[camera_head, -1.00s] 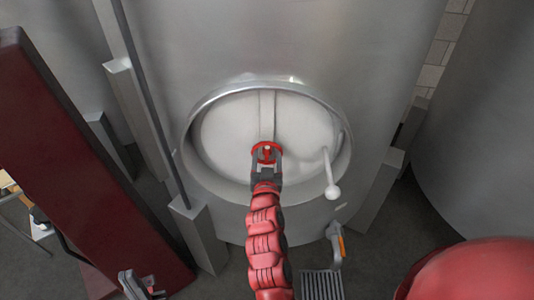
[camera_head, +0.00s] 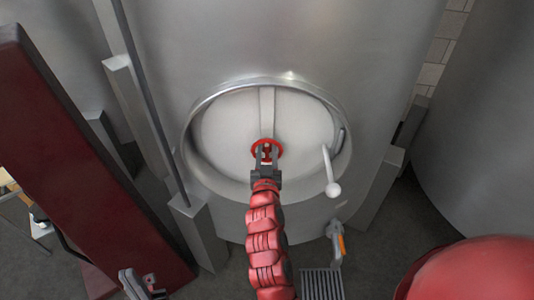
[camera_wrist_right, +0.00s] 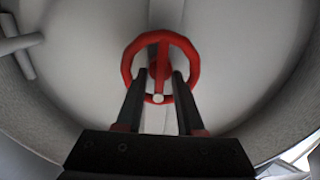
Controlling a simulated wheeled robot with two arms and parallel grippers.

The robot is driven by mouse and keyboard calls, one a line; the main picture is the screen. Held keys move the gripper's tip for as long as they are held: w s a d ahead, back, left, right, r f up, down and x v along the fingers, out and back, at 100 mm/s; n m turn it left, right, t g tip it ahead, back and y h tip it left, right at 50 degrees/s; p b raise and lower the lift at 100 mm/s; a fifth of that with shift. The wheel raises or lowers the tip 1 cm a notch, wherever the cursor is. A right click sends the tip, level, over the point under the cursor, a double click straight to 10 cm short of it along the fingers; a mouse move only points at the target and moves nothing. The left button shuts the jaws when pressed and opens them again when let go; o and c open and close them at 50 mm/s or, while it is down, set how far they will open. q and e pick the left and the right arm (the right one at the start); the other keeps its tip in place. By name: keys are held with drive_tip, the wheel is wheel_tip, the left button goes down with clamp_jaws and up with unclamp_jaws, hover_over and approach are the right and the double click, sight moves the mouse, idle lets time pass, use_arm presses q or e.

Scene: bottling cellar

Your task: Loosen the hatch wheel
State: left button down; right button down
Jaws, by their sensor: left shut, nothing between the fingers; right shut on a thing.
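The red hatch wheel (camera_head: 279,150) sits at the middle of the round, pale hatch door (camera_head: 224,140) on a steel tank. It also shows in the right wrist view (camera_wrist_right: 190,52), with a red spoke between the fingers and a small white knob low on it. My right gripper (camera_head: 267,152) is shut on the wheel, one dark finger on each side of the spoke; its fingers also fill the middle of the wrist view (camera_wrist_right: 159,82). The fingers hide part of the wheel's lower rim. My left gripper (camera_head: 145,284) is shut and empty at the lower left, far from the hatch.
A pale handle with a ball end (camera_head: 332,189) hangs at the hatch's right side. The raised steel hatch rim (camera_head: 190,118) surrounds the door. A dark red beam (camera_head: 85,165) slants along the left. A grey fitting with an orange part (camera_head: 337,243) stands below the hatch.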

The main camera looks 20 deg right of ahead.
drive_tip(key=n+b, duration=0.1)
drive_tip(key=n, duration=0.1)
drive_tip(key=shift+a+f+n, duration=0.1)
drive_tip(key=shift+a+n, duration=0.05)
drive_tip(key=shift+n, duration=0.25)
drive_tip(key=shift+n+b, duration=0.7)
drive_tip(key=shift+n, duration=0.9)
drive_tip(key=c, duration=0.5)
unclamp_jaws()
drive_tip(key=shift+w+a, duration=0.1)
